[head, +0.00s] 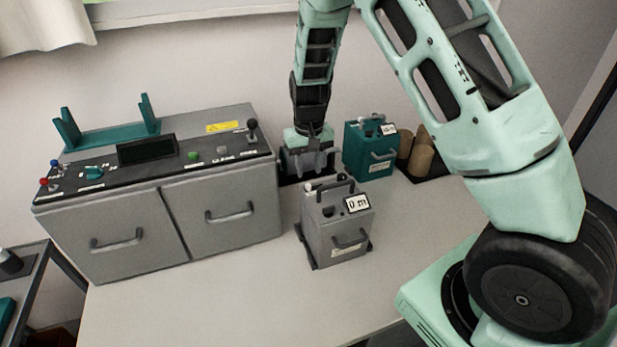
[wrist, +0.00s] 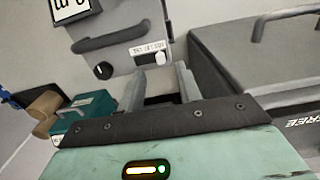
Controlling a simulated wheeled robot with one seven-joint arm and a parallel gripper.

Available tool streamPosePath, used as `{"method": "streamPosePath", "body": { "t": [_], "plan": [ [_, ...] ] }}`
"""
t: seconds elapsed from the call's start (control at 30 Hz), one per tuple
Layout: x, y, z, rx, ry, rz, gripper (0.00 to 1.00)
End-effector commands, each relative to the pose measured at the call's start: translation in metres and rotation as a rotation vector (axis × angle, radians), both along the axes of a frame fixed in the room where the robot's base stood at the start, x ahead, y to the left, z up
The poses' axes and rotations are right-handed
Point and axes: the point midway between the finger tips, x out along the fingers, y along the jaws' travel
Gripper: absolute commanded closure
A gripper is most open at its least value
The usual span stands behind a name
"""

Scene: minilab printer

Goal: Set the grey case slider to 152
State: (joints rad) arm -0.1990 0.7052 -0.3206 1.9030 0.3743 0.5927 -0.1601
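The grey case (head: 322,238) stands on the table with a display reading "0 m" (head: 357,203) and a dark handle on top. In the wrist view the grey case (wrist: 125,58) fills the upper left, showing a handle, a small white label (wrist: 149,49) and a round black-and-white knob (wrist: 103,70). I cannot tell for sure which part is the slider. My gripper (head: 307,165) points down behind the case, beside the machine's right end. Its fingers (wrist: 160,82) are apart with nothing visibly held; their tips are close to the case, but contact cannot be told.
A grey machine (head: 145,205) with drawers and a control panel stands left. A teal case (head: 368,163) stands behind to the right, with brown cylinders (head: 421,155) beside it. The table front (head: 215,305) is clear. My arm covers the right side.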

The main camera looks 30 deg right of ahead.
Motion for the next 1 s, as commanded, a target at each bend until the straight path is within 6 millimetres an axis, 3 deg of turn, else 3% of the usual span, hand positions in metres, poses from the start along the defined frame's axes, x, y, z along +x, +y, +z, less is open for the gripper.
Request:
{"method": "streamPosePath", "body": {
  "t": [0.1,0.3,0.7,0.83,1.0],
  "plan": [
    [-0.001,-0.001,-0.021,0.0,0.004,-0.002,0.65],
    [0.0,0.0,-0.045,0.0,0.001,0.0,0.65],
    [0.001,0.0,-0.053,0.001,-0.001,0.0,0.65],
    [0.0,0.0,-0.053,0.001,-0.001,0.0,0.99],
    [0.0,0.0,-0.053,0.001,-0.001,0.0,1.0]
  ]
}}
